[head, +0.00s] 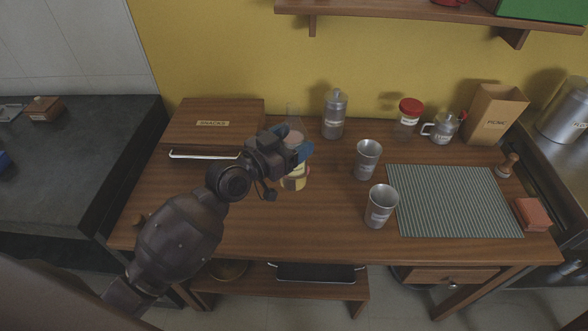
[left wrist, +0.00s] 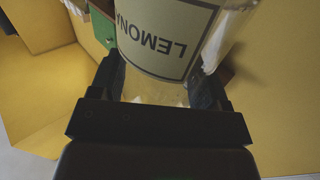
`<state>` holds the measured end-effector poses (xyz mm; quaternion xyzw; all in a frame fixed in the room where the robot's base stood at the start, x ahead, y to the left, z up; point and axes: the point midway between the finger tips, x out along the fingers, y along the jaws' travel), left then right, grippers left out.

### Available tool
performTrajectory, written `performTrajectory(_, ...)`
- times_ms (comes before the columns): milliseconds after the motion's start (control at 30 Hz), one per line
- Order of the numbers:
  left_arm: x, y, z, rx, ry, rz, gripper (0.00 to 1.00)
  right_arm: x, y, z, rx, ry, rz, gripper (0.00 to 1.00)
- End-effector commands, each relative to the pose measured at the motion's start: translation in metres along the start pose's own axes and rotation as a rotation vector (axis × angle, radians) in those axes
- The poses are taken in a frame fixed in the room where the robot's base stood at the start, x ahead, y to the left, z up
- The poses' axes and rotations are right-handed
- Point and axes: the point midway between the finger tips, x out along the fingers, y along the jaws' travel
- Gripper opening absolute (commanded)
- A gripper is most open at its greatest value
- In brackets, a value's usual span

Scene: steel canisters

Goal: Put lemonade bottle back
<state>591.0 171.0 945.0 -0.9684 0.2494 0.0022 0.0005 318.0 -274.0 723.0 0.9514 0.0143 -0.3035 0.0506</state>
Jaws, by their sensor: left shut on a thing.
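The lemonade bottle (head: 295,182) is clear with a pale label and looks roughly upright over the left-middle of the wooden table. My left gripper (head: 299,153) is shut on it and hides its middle in the head view. I cannot tell whether its base touches the table. In the left wrist view the bottle (left wrist: 165,35) fills the space between the two dark fingers of my left gripper (left wrist: 158,88), and its label shows part of the word LEMONADE, upside down. My right gripper is not in view.
A wooden snacks box (head: 205,125) stands behind left. A steel canister (head: 334,115), two steel cups (head: 366,160) (head: 380,207), a red-lidded jar (head: 408,118) and a small pitcher (head: 443,128) stand nearby. A striped mat (head: 453,200) lies right. A shelf (head: 420,17) hangs above.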

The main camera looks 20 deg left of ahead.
Motion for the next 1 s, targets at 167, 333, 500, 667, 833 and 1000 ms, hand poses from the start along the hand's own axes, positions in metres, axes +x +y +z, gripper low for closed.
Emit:
performTrajectory(167,0.0,0.001,0.026,-0.001,-0.002,0.001,0.36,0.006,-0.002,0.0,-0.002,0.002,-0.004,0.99)
performTrajectory(333,0.0,0.0,0.033,0.0,0.001,0.001,0.36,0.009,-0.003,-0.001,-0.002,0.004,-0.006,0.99)
performTrajectory(500,0.0,0.0,0.06,-0.002,-0.006,0.001,0.36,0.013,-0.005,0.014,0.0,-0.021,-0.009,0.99)
performTrajectory(667,0.001,0.0,0.082,-0.002,-0.004,0.001,0.36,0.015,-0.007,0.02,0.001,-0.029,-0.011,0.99)
performTrajectory(833,0.001,0.0,0.086,0.001,0.001,0.001,0.36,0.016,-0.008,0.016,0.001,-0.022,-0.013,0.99)
performTrajectory(1000,0.001,0.0,0.084,0.001,0.003,0.0,0.36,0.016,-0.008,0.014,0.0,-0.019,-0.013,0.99)
